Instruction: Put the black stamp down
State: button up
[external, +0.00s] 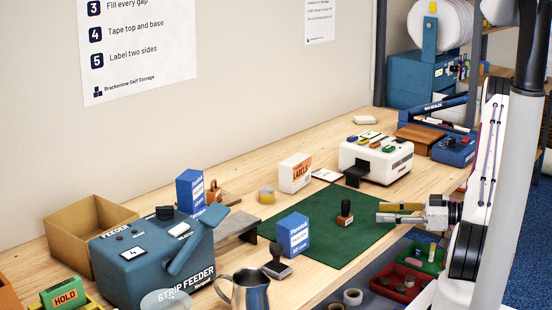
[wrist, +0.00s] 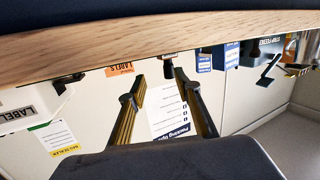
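A stamp with a black knob handle and a reddish-brown base (external: 345,213) stands upright on the green mat (external: 315,240). A second stamp, all dark (external: 277,262), stands on the bench at the mat's front left corner. My gripper (external: 379,212) is level and low over the mat's right side, pointing left at the first stamp with a gap between them. In the wrist view, which is upside down, my gripper (wrist: 160,84) has its fingers apart with nothing held. A small dark stamp (wrist: 170,68) shows beyond and between the fingertips.
Blue cartons (external: 294,236) (external: 190,190) and a strip feeder (external: 155,255) stand left. A metal jug (external: 246,291) is in front. A white label machine (external: 376,158) stands behind. Open trays (external: 405,280) lie below the bench's front edge.

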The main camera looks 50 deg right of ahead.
jog(key=w+h, duration=0.1)
jog(key=w, duration=0.1)
jog(key=w+d+r+g+h, duration=0.1)
jog(key=w, duration=0.1)
jog(key=w+d+g+h, duration=0.1)
jog(key=w, duration=0.1)
jog(key=shift+w+r+n, duration=0.2)
jog(key=shift+n, duration=0.1)
jog(key=w+r+g+h, duration=0.1)
jog(key=r, duration=0.1)
jog(key=w+d+r+h, duration=0.1)
jog(key=w+h, duration=0.1)
jog(key=shift+r+g, duration=0.4)
jog(key=s+a+r+m+g+h, duration=0.1)
jog(key=a+r+m+g+h, duration=0.3)
jog(key=r, duration=0.7)
jog(key=s+a+r+m+g+y, duration=0.1)
jog(key=s+a+y, duration=0.1)
jog(key=s+a, duration=0.8)
jog(key=s+a+r+g+y, duration=0.1)
jog(key=s+a, duration=1)
jog(key=a, duration=0.3)
jog(key=shift+a+r+m+y, duration=0.25)
jog(key=shift+a+m+y, duration=0.15)
